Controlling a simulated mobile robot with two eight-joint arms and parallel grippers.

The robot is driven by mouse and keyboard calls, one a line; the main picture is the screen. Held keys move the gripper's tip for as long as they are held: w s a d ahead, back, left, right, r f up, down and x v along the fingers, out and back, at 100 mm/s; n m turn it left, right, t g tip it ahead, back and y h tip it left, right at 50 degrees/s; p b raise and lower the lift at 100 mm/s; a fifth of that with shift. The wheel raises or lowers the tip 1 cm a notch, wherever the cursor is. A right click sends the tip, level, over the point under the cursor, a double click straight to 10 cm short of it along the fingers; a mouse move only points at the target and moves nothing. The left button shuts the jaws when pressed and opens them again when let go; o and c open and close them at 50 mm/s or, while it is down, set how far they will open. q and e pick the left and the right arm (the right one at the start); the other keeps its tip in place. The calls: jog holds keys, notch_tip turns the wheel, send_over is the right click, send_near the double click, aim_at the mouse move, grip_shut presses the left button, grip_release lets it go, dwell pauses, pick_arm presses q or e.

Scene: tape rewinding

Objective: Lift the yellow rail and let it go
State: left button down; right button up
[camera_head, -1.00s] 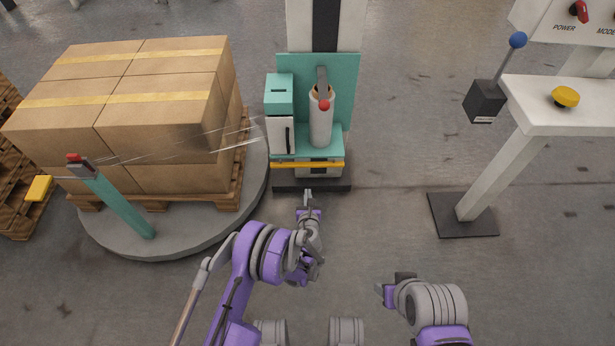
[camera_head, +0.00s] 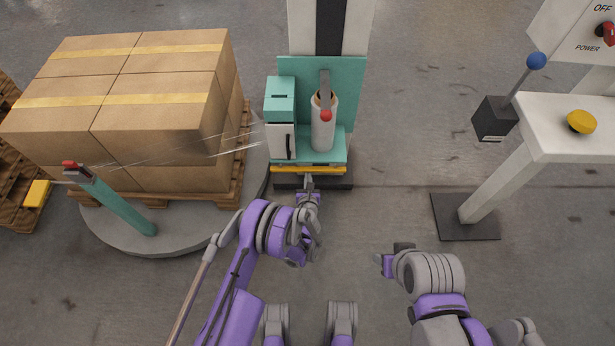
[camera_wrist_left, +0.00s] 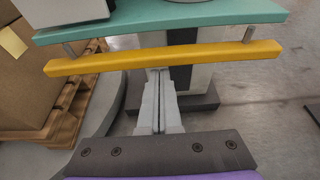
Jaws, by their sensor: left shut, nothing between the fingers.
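The yellow rail (camera_head: 308,169) runs across the front of the teal machine (camera_head: 325,143), just below its teal shelf. It also shows in the left wrist view (camera_wrist_left: 165,60), fixed by two short grey posts to the teal edge above. My left gripper (camera_head: 309,183) points at the rail's middle from the front. In the left wrist view its fingers (camera_wrist_left: 158,75) are closed together and empty, with the tips at the rail's lower edge; I cannot tell whether they touch it. My right gripper (camera_head: 386,265) is low in the head view, far from the rail; its jaws are unclear.
Stacked cartons (camera_head: 130,100) stand on a pallet on the round grey turntable (camera_head: 130,238) at left, with a teal post (camera_head: 120,206) in front. A white console (camera_head: 575,143) with a yellow button stands at right. The floor between is clear.

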pick_arm(q)
jog(key=shift+r, duration=0.1)
pick_arm(e)
jog(key=shift+w+r, duration=0.1)
pick_arm(q)
jog(key=shift+w+r, duration=0.1)
jog(key=shift+r, duration=0.9)
pick_arm(e)
jog(key=shift+w+f, duration=0.1)
jog(key=shift+f, duration=0.2)
pick_arm(q)
jog(key=shift+b, duration=0.3)
pick_arm(e)
jog(key=shift+f, duration=0.1)
